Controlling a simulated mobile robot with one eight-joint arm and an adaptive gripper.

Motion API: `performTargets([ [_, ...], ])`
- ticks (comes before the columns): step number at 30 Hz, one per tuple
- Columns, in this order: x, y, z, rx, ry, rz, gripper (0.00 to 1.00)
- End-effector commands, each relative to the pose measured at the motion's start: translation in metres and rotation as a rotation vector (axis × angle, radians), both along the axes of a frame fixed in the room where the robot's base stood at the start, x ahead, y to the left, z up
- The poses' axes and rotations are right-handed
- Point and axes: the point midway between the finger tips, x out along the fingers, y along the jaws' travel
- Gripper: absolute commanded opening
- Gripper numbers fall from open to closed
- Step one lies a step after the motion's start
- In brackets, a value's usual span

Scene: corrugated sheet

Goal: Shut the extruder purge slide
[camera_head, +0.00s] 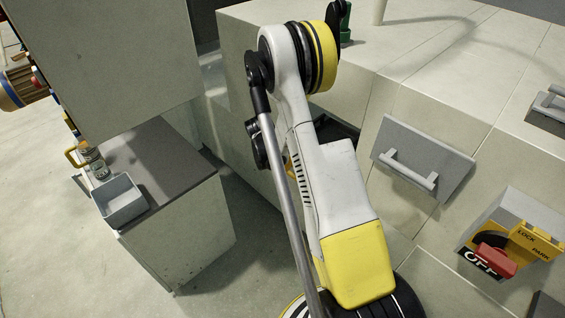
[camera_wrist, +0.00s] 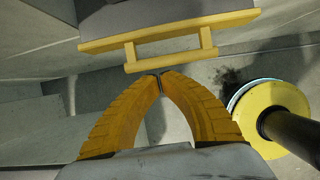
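In the wrist view a grey panel with a yellow front edge (camera_wrist: 170,30) and a yellow bar handle (camera_wrist: 168,63) spans the top; it looks like the purge slide. My gripper (camera_wrist: 159,76) has its two orange fingers curved together with the tips meeting, nothing seen between them. The tips are just below the handle in the picture, close to its bar; I cannot tell whether they touch. In the head view my arm covers the gripper and most of the slide area; only a dark opening (camera_head: 338,130) shows beside it.
In the head view a grey flap with a bar handle (camera_head: 408,172) is right of my arm. A red rotary switch (camera_head: 495,261) with yellow LOCK/PARK plates is lower right. A low cabinet with a grey bin (camera_head: 122,205) and jar (camera_head: 93,160) stands left; floor between is clear.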

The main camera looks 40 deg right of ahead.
Motion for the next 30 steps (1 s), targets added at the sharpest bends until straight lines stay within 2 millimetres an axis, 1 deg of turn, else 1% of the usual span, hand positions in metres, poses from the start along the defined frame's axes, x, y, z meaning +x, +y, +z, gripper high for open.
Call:
performTargets([
  [1,0.0,-0.005,-0.016,0.0,0.0,-0.001,0.0],
  [7,0.002,-0.02,-0.054,0.0,0.001,-0.001,0.0],
  [10,0.002,-0.037,-0.052,0.001,0.0,-0.004,0.0],
  [15,0.004,-0.054,-0.05,0.001,-0.001,-0.002,0.0],
  [19,0.005,-0.059,-0.049,0.001,0.0,0.0,0.0],
  [28,0.005,-0.059,-0.048,0.0,0.0,0.0,0.0],
  [30,0.005,-0.062,-0.048,0.0,0.0,-0.001,0.0],
])
